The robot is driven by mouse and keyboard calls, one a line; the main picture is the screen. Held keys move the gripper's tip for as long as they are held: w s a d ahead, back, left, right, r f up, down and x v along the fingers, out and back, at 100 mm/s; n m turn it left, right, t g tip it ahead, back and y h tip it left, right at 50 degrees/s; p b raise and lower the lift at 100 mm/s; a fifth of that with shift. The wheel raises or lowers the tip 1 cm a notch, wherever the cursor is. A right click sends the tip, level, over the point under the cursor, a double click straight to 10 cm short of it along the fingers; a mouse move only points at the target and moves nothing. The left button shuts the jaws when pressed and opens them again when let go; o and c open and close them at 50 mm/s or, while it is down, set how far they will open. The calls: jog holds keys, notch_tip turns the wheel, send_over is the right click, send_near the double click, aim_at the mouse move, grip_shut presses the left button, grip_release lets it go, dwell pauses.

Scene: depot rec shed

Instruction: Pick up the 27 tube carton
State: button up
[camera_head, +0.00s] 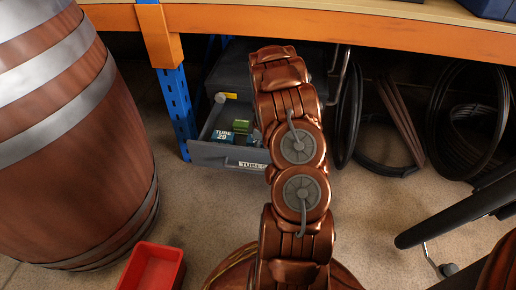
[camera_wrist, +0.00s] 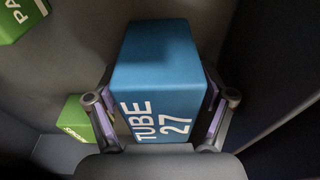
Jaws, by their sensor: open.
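The blue TUBE 27 carton (camera_wrist: 158,70) fills the middle of the wrist view, its white lettering facing my camera. My gripper (camera_wrist: 161,102) is open, with one finger on each side of the carton's near end. I cannot tell whether the fingers touch its sides. In the head view my arm hides the gripper and the 27 carton. A blue TUBE 29 carton (camera_head: 222,138) lies in the open grey drawer (camera_head: 206,152) labelled TUBES.
Green cartons lie left of the 27 carton in the wrist view, one upper left (camera_wrist: 22,14) and one lower left (camera_wrist: 82,118). The drawer sits under an orange-edged bench (camera_head: 330,24) with a blue post (camera_head: 177,105). A barrel (camera_head: 70,140) and red bin (camera_head: 153,268) stand left.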

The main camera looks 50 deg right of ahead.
jog(key=c, duration=1.3)
